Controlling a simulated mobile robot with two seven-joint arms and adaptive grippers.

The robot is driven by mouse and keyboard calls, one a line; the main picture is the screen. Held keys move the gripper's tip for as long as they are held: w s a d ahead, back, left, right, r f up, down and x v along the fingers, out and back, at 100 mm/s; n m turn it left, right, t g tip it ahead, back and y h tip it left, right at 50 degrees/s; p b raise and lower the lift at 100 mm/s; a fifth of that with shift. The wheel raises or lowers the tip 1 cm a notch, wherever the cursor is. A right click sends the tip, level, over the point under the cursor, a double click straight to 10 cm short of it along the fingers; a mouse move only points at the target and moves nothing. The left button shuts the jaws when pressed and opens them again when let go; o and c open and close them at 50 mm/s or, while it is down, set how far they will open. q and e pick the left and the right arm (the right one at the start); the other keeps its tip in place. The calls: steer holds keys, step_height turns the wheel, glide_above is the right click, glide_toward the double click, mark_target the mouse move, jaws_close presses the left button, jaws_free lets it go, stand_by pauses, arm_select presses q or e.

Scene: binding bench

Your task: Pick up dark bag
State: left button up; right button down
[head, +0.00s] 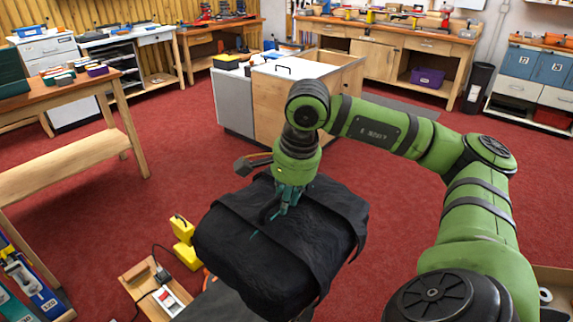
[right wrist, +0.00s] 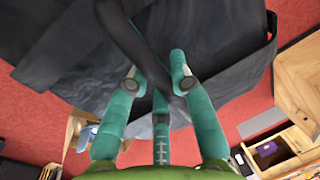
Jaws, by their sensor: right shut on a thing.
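The dark bag (head: 260,262) is a bulky black fabric bag at the lower middle of the head view. It also fills the upper part of the right wrist view (right wrist: 222,35). My right gripper (head: 283,208) comes down from above onto the top of the bag. In the right wrist view its teal fingers (right wrist: 158,84) are shut on a dark strap at the top of the bag. The underside of the bag is hidden, so I cannot tell what, if anything, it rests on. My left gripper is not in view.
A yellow tool (head: 184,242) and a wooden board (head: 150,292) with a cable lie left of the bag. A wooden workbench (head: 75,95) stands at left. A cabinet (head: 300,105) stands behind my right arm. Open red floor (head: 165,140) lies between them.

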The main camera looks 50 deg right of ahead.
step_height(320, 180, up, 4)
steer(key=shift+f+p, duration=0.15)
steer(key=shift+p, duration=1.1)
arm_select(q)
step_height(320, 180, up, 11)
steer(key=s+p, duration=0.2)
steer(key=p, duration=0.6)
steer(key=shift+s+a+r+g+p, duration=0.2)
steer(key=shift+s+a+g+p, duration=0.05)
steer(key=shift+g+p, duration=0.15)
arm_select(e)
step_height(320, 180, up, 10)
steer(key=shift+r, duration=0.2)
steer(key=shift+f, duration=0.1)
